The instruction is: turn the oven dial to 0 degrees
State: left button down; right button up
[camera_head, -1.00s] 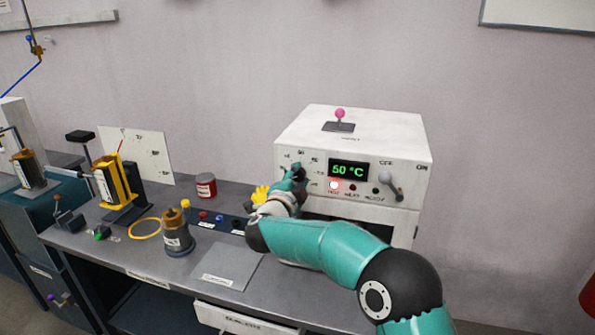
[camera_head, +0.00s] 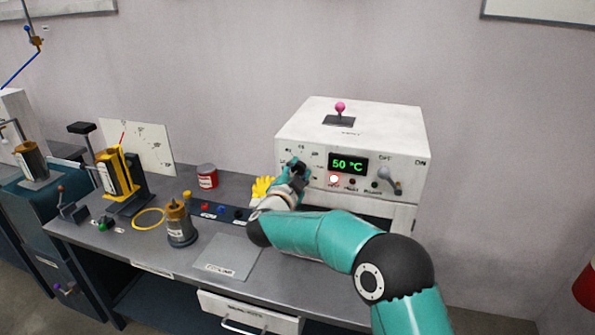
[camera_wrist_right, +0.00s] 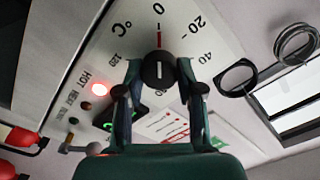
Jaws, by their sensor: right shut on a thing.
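The white oven (camera_head: 400,135) stands at the right end of the bench. Its green display (camera_head: 347,165) reads 50 °C. My right gripper (camera_head: 298,168) is at the dial on the left of the oven front and mostly hides it in the head view. In the right wrist view the round black dial (camera_wrist_right: 158,70) sits between the fingers of my right gripper (camera_wrist_right: 160,82), which are shut on it. The white line on the dial lines up with the red mark (camera_wrist_right: 159,40) by the 0. My left gripper is not in view.
A red lamp (camera_head: 334,179) glows below the display, and a lever switch (camera_head: 390,178) sits on its right. A yellow glove (camera_head: 263,187), a red can (camera_head: 207,176) and a brass-topped pot (camera_head: 179,225) stand left of my arm. A grey plate (camera_head: 228,257) lies on the bench.

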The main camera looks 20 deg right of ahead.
jog(key=shift+a+f, duration=0.2)
jog(key=shift+f, duration=0.05)
jog(key=o, duration=1.2)
jog(key=shift+w, duration=0.15)
jog(key=shift+c, duration=0.2)
jog(key=shift+d+r, duration=0.1)
jog(key=v, duration=1.2)
